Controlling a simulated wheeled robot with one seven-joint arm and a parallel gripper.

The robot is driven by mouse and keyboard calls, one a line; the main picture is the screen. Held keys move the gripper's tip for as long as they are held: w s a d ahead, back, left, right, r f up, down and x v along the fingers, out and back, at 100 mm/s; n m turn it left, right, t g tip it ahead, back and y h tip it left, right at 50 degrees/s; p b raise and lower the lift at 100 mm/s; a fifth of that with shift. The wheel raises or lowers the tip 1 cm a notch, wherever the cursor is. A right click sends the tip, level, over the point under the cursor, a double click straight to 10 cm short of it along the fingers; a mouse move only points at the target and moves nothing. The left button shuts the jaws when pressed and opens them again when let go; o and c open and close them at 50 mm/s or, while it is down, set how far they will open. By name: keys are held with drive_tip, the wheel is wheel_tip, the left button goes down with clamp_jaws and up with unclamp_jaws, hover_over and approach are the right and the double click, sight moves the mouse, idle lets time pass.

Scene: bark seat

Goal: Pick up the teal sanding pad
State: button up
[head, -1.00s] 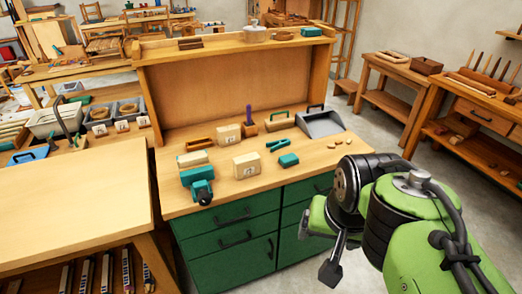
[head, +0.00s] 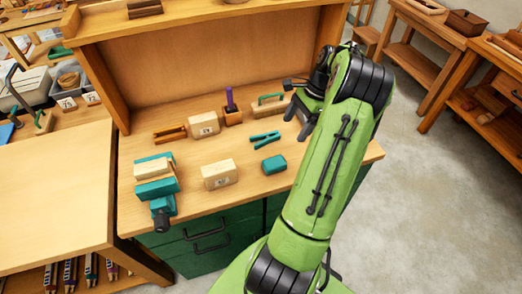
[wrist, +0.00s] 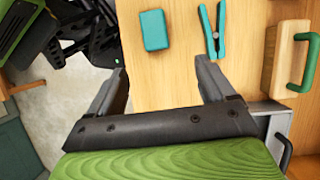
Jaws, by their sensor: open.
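The teal sanding pad (head: 273,165) is a small rounded block lying flat on the wooden bench top, near its front edge. In the wrist view the pad (wrist: 153,30) lies beyond my fingertips, between their lines and nearer the left one. My gripper (head: 292,100) is over the right part of the bench, behind and to the right of the pad. In the wrist view my gripper (wrist: 162,66) has its fingers wide apart with nothing between them. The pad is fully visible and apart from the fingers.
A teal clamp (head: 265,138) lies close behind the pad, and a pale block (head: 219,174) is to its left. A green-handled wooden tool (head: 268,105) is further back. A grey dustpan (wrist: 270,115) is beside my gripper. A teal vise (head: 158,187) is at the left.

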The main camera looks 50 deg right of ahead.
wheel_tip(320, 180, down, 4)
drive_tip(key=a+b, duration=0.1)
drive_tip(key=a, duration=0.2)
drive_tip(key=b, duration=0.1)
hover_over(276, 161)
drive_tip(key=d, duration=0.2)
drive_tip(key=f, duration=0.3)
drive_tip(key=s+f, duration=0.1)
drive_tip(key=shift+d+f, duration=0.2)
drive_tip(key=shift+f, duration=0.2)
drive_tip(key=b+x, duration=0.1)
drive_tip(key=x, duration=0.4)
drive_tip(key=shift+a+f, duration=0.2)
drive_tip(key=shift+a, duration=0.1)
drive_tip(key=c, duration=1.1)
wheel_tip(276, 161, up, 10)
drive_tip(key=shift+r+p, duration=0.1)
drive_tip(key=shift+p, duration=0.8)
